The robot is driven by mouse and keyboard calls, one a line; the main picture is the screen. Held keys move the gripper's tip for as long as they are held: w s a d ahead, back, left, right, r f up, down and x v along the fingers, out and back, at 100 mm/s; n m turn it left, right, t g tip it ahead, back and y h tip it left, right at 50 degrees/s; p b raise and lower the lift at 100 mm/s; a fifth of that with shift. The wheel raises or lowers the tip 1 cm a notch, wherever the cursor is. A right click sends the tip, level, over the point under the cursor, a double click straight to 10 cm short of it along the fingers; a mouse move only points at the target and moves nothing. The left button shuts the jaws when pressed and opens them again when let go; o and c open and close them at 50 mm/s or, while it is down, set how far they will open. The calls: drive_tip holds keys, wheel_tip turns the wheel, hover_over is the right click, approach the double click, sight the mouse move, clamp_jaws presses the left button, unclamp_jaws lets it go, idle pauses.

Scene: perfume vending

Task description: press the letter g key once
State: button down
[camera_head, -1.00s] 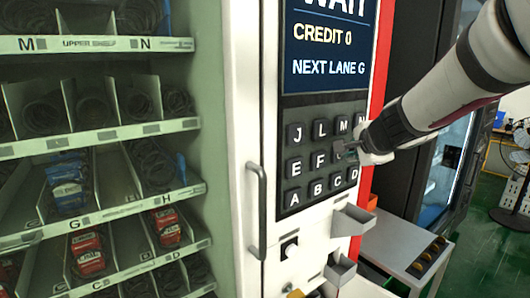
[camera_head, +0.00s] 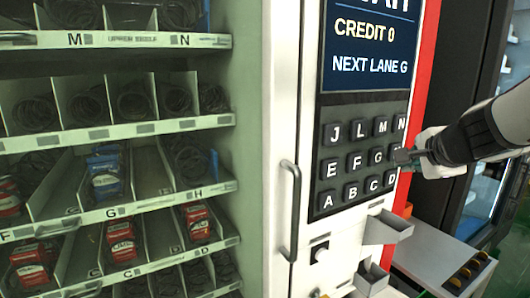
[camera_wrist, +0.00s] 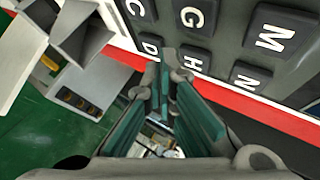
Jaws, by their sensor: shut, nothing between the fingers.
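The G key (camera_head: 377,156) is a dark square button with a white letter, in the middle row of the keypad (camera_head: 326,203). The G key also shows at the top of the wrist view (camera_wrist: 192,17). My gripper (camera_head: 398,157) is shut and empty, just right of the G key, with its tips in front of the H key's place. In the wrist view my gripper's teal-padded fingers (camera_wrist: 166,65) have their tips below G, between the D key (camera_wrist: 151,47) and the H key (camera_wrist: 194,60). I cannot tell whether the tips touch the panel.
The screen (camera_head: 371,45) above the keys reads "CREDIT 0" and "NEXT LANE G". A vertical handle (camera_head: 292,210) stands left of the keypad. Small grey trays (camera_head: 387,229) stick out below it. Shelves with coils and packets fill the left side.

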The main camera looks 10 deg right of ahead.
drive_tip(key=shift+s+d, duration=0.3)
drive_tip(key=shift+s, duration=0.6)
idle(2.3)
drive_tip(key=s+a+f+n+g+y, duration=0.1)
drive_tip(key=s+a+n+y, duration=0.15)
drive_tip(key=a+n, duration=0.4)
drive_tip(key=s+a+f+n+g+y, duration=0.1)
drive_tip(key=s+a+n+y, duration=0.15)
drive_tip(key=a, duration=0.65)
drive_tip(key=s+a+f+n+g+h, duration=0.1)
drive_tip(key=s+a+f+n+g, duration=0.1)
drive_tip(key=s+n, duration=0.3)
drive_tip(key=s+a+f+n+g+h, duration=0.1)
drive_tip(key=s+a+f+n+g, duration=0.1)
drive_tip(key=s, duration=0.9)
wheel_tip(320, 180, down, 2)
drive_tip(key=a+n, duration=0.1)
drive_tip(key=n, duration=0.2)
drive_tip(key=shift+a+f+n, duration=0.15)
drive_tip(key=shift+a+n, duration=0.05)
drive_tip(key=shift+n, duration=0.1)
